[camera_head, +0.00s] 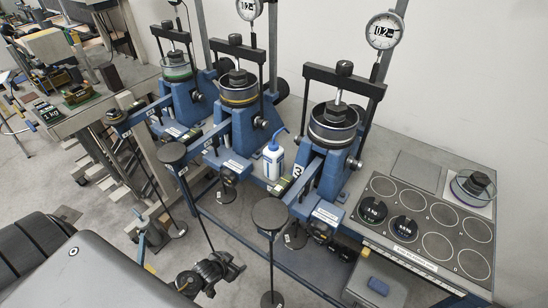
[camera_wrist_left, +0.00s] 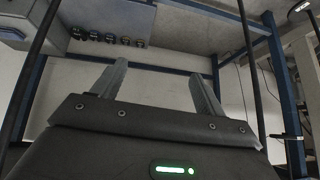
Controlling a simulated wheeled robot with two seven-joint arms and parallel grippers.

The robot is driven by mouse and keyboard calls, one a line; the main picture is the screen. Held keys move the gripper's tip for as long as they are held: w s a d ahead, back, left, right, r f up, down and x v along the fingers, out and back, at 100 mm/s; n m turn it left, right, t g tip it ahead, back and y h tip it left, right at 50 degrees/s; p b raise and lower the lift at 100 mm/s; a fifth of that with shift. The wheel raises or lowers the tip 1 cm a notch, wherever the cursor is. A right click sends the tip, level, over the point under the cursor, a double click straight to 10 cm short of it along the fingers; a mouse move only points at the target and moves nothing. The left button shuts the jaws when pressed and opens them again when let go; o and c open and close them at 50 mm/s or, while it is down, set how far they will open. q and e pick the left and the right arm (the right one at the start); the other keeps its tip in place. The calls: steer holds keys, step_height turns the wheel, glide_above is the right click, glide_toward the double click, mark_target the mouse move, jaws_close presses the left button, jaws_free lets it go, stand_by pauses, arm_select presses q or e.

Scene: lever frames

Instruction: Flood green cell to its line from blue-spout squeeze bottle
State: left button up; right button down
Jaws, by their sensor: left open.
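The green cell (camera_head: 177,70) is the green-ringed clear cup in the far left blue lever frame. Its liquid level and line are too small to tell. The white squeeze bottle with a blue spout (camera_head: 273,161) stands upright on the bench between the middle and right frames. My right gripper is not in view.
A yellow-ringed cell (camera_head: 239,93) and a dark-ringed cell (camera_head: 332,126) sit in the other frames, with dial gauges above. Lever arms and round weight pans (camera_head: 270,214) stick out in front. A tray of weights (camera_head: 424,229) is on the right. Blue legs stand below.

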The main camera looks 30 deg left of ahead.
arm_select(q)
steer(key=w+r+t, duration=0.1)
steer(key=w+r, duration=0.3)
steer(key=r, duration=0.3)
steer(key=w+r+t, duration=0.2)
steer(key=w+r, duration=0.2)
steer(key=r, duration=0.3)
steer(key=m+t+h, duration=0.1)
steer(key=t+h, duration=0.2)
steer(key=t, duration=0.1)
glide_toward(268, 158)
steer(key=shift+w+f, duration=1.5)
steer(key=shift+f, duration=0.85)
steer(key=x, duration=0.2)
steer(key=b+x, duration=0.1)
steer(key=x, duration=0.2)
steer(key=b+x, duration=0.1)
steer(key=x, duration=0.2)
steer(key=shift+d+r, duration=0.1)
steer(key=shift+d, duration=0.2)
steer(key=shift+w+d+b, duration=0.2)
steer(key=shift+w+b, duration=0.1)
steer(key=shift+w, duration=0.5)
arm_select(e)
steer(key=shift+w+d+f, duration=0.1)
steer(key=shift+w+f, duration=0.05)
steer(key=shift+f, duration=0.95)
